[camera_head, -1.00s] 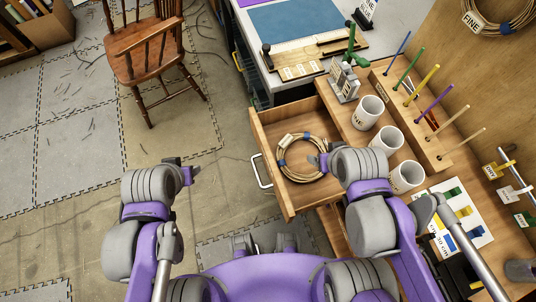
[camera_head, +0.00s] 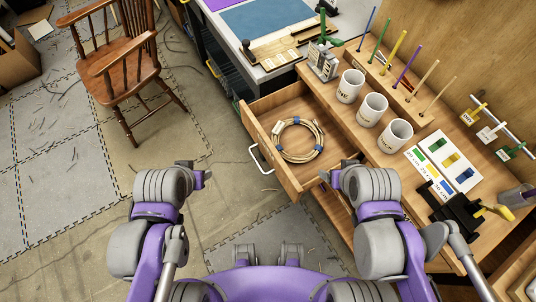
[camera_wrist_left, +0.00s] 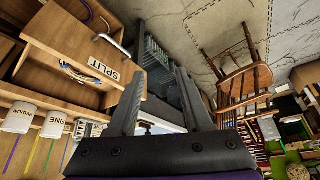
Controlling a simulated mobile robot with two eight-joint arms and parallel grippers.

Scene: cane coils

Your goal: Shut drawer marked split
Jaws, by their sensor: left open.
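The wooden drawer (camera_head: 262,132) stands pulled out from the bench, with a metal handle (camera_head: 261,159) on its front. A pale cane coil with blue bands (camera_head: 298,140) lies inside. In the left wrist view, a SPLIT label (camera_wrist_left: 104,68) shows on the drawer (camera_wrist_left: 65,35). My left gripper (camera_head: 205,176) is left of the drawer front, apart from it, open and empty; its two fingers show spread in the wrist view (camera_wrist_left: 158,75). My right gripper (camera_head: 328,178) is close by the drawer's near right corner; its fingers are partly hidden and contact is unclear.
White mugs (camera_head: 371,109) and a rack of coloured rods (camera_head: 410,78) stand on the bench top (camera_head: 335,105). A wooden chair (camera_head: 122,75) stands on the floor mats at left. Bare floor (camera_head: 225,180) lies in front of the drawer.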

